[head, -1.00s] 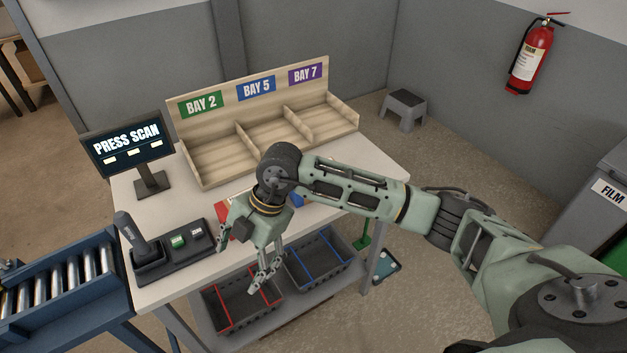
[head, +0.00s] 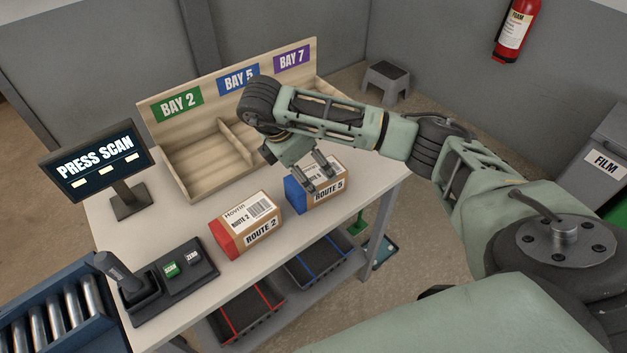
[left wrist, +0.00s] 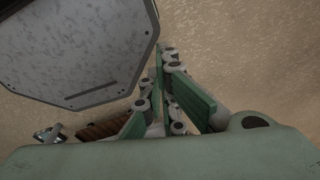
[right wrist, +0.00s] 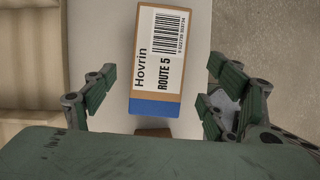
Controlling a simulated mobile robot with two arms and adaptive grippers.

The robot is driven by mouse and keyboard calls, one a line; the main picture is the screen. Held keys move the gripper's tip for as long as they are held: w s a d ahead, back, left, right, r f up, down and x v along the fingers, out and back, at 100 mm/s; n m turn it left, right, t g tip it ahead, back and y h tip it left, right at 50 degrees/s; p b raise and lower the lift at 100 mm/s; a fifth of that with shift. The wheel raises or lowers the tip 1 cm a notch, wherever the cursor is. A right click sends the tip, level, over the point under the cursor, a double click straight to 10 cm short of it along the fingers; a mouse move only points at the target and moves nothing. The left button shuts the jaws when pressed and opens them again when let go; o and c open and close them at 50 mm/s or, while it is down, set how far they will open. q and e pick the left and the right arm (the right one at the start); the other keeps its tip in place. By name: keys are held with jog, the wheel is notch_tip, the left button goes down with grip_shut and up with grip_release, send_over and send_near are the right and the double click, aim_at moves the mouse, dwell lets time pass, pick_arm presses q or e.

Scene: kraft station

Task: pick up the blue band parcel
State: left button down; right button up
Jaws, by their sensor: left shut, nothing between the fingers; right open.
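The blue band parcel (head: 326,188) is a brown box with a blue end and a white "ROUTE 5" label. It lies on the white table, right of the red band parcel (head: 246,224). My right gripper (head: 322,180) is open above the blue band parcel and hides part of its top. In the right wrist view the blue band parcel (right wrist: 160,60) lies between the two spread fingers, beyond their tips. My left gripper (left wrist: 168,75) shows only in the left wrist view. It is shut and empty over the floor.
The shelf with bay signs (head: 190,150) stands at the table's back, close behind my right gripper. A "PRESS SCAN" screen (head: 97,165) and a scanner console (head: 172,278) are at the left. Crates with red (head: 245,312) and blue (head: 320,262) stripes sit below the tabletop.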

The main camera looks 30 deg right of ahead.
aim_at(315, 174)
jog(key=shift+s+d+f+p, duration=0.15)
jog(key=shift+d+f+p, duration=0.55)
jog(key=shift+f+p, duration=0.15)
jog(key=shift+p+x, duration=0.3)
jog(key=shift+x, duration=0.45)
jog(key=shift+w+d+f, duration=0.1)
jog(key=shift+d+f, duration=0.05)
jog(key=shift+f, duration=0.25)
jog(key=shift+w+d+f, duration=0.1)
jog(key=shift+f, duration=0.3)
jog(key=shift+c, duration=0.3)
jog(key=c, duration=1.5)
pick_arm(q)
jog(key=r, duration=0.1)
jog(key=s+r, duration=0.1)
jog(key=shift+s+r, duration=0.3)
